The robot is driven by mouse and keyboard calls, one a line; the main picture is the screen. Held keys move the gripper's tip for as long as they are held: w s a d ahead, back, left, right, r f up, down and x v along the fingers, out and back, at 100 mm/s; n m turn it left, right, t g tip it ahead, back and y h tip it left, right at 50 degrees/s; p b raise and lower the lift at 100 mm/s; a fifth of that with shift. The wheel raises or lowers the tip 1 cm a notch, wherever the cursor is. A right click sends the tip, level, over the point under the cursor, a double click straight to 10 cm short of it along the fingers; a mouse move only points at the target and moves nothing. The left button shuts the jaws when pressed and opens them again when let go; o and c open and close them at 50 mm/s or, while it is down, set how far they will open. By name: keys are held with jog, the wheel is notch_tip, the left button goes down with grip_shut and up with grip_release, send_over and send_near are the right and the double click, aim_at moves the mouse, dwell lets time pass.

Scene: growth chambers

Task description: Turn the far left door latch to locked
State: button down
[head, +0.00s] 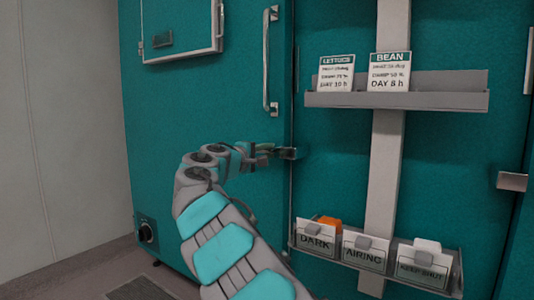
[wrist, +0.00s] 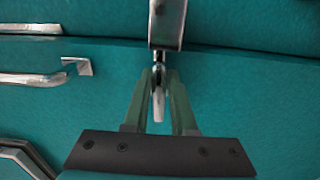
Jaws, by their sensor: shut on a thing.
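The teal chamber door (head: 200,110) at the left has a vertical metal handle (head: 268,60). Its latch (head: 288,153) sits at the door's right edge, below the handle. My gripper (head: 268,152) reaches the latch from the left. In the wrist view, my gripper (wrist: 160,90) has its two fingers on either side of the small metal latch lever (wrist: 158,104) and is shut on it. The lever points down between the fingers from a metal plate (wrist: 166,25) at the top. The fingers hide part of the lever, and its exact angle is hard to tell in the head view.
A grey shelf (head: 395,100) holds a lettuce card (head: 337,74) and a bean card (head: 389,72). A lower rack (head: 440,284) holds cards reading dark, airing and keep shut. A second metal latch piece (head: 512,181) is at the right. A knob (head: 147,232) is low on the left door.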

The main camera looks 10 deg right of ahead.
jog(key=shift+a, duration=0.1)
dwell(0.3)
jog(key=c, duration=0.8)
grip_release()
jog(key=shift+o, duration=0.2)
jog(key=v, duration=0.7)
jog(key=shift+s+a, duration=0.25)
jog(key=shift+a, duration=0.05)
